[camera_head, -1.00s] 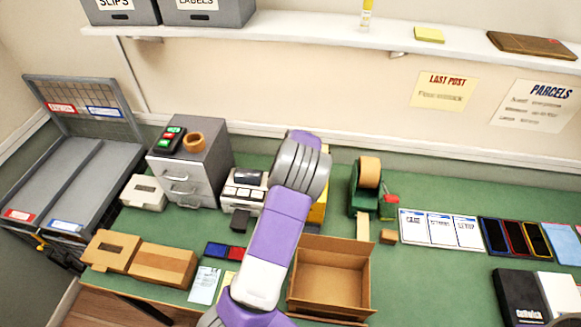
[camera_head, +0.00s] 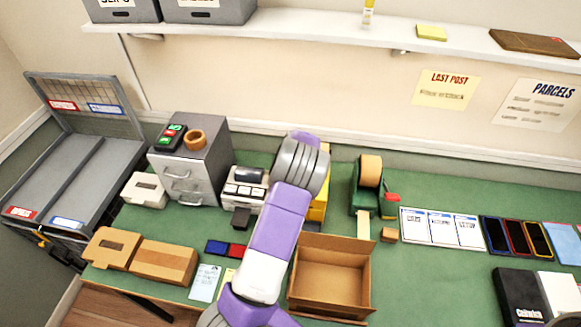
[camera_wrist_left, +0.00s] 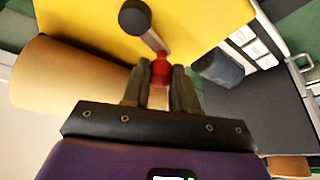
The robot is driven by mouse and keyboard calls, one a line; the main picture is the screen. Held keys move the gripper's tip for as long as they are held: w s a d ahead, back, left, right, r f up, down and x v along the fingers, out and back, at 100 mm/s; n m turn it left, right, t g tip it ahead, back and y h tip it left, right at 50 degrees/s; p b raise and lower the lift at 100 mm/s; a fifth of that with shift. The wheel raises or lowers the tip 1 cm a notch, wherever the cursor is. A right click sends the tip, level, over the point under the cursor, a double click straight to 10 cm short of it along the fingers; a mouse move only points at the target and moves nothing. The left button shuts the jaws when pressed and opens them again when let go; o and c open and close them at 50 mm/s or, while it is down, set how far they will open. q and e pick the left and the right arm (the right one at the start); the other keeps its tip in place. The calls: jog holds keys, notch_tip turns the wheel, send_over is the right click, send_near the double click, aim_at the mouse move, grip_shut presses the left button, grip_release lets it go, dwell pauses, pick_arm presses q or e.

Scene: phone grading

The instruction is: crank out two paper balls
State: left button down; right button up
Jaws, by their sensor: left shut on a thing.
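A yellow machine (camera_head: 319,207) stands on the green bench, mostly hidden behind my left arm in the head view; it also shows in the left wrist view (camera_wrist_left: 90,20). Its crank (camera_wrist_left: 150,35) is a grey arm with a dark round hub and a red knob (camera_wrist_left: 160,69). My left gripper (camera_wrist_left: 160,82) is shut on the red knob, with one finger on each side. A tan paper roll (camera_wrist_left: 65,90) lies beside the machine's yellow face. My left fingers are hidden in the head view. No paper balls show. My right gripper is out of view.
An open, empty-looking cardboard box (camera_head: 332,268) stands in front of the machine. A label printer (camera_head: 243,190) and grey drawers (camera_head: 190,170) stand to the left. A green tape dispenser (camera_head: 366,190) stands to the right. Cards and phones lie further right.

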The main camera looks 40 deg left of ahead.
pick_arm(q)
jog(key=m+b, duration=0.1)
jog(key=w+m+b, duration=0.1)
jog(key=b, duration=0.1)
jog(key=shift+a+f+m+t+h, duration=0.1)
jog(key=shift+f+m+t+h, duration=0.1)
jog(key=shift+m+t+h, duration=0.15)
jog(key=shift+w+r+m+t+b, duration=0.2)
jog(key=shift+w+m+t+b, duration=0.1)
jog(key=shift+m+b, duration=0.35)
jog(key=c, duration=0.9)
grip_release()
jog(key=shift+r, duration=0.1)
jog(key=v, duration=0.7)
jog(key=shift+r, duration=0.25)
jog(key=shift+h, duration=0.25)
